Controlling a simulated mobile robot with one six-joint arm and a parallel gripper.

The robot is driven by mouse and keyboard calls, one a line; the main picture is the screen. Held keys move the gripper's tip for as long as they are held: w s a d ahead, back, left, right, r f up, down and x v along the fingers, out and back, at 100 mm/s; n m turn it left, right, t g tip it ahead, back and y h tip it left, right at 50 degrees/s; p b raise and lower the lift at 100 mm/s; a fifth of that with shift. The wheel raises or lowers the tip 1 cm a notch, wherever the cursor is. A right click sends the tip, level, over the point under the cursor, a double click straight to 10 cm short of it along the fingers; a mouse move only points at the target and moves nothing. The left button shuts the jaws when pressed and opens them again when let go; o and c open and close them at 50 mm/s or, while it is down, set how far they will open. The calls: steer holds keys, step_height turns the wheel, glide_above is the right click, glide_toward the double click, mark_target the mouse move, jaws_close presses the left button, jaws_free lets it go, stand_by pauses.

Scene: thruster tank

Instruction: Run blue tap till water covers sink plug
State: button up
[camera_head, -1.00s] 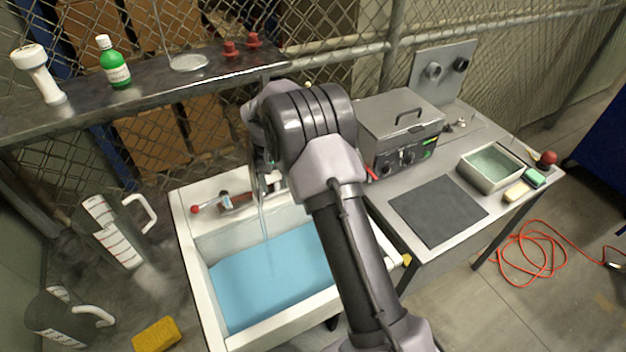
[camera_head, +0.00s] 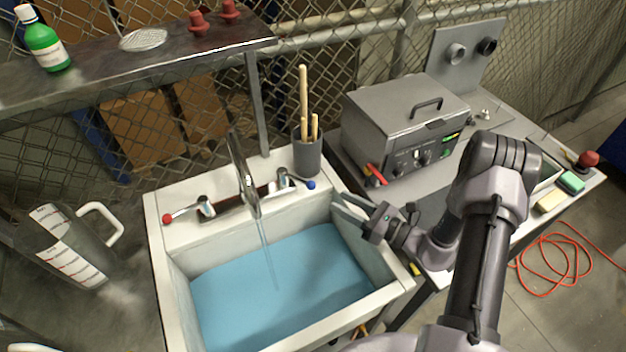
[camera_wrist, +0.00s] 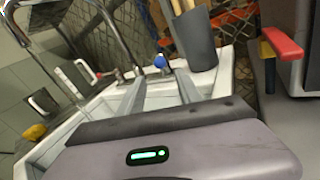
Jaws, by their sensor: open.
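The white sink (camera_head: 160,250) holds blue water (camera_head: 280,285). A thin stream falls into it from the metal faucet (camera_head: 243,175). The sink plug cannot be seen under the opaque blue surface. The blue tap knob (camera_head: 311,185) is at the right end of the faucet bar; the red tap knob (camera_head: 169,219) is at the left end. My gripper (camera_head: 345,203) is open and empty over the sink's right rim, to the right of the blue tap and apart from it. In the wrist view the blue tap (camera_wrist: 160,61) lies beyond and between my fingertips (camera_wrist: 160,88).
A dark cup with wooden sticks (camera_head: 307,155) stands behind the blue tap. A jug (camera_head: 65,245) stands left of the sink, and a shelf (camera_head: 100,75) is behind.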

mark_target(304, 182)
steer(key=b+x, duration=0.1)
steer(key=x, duration=1.2)
steer(key=shift+f+b, duration=0.1)
steer(key=shift+b, duration=0.2)
jaws_close()
stand_by(0.6)
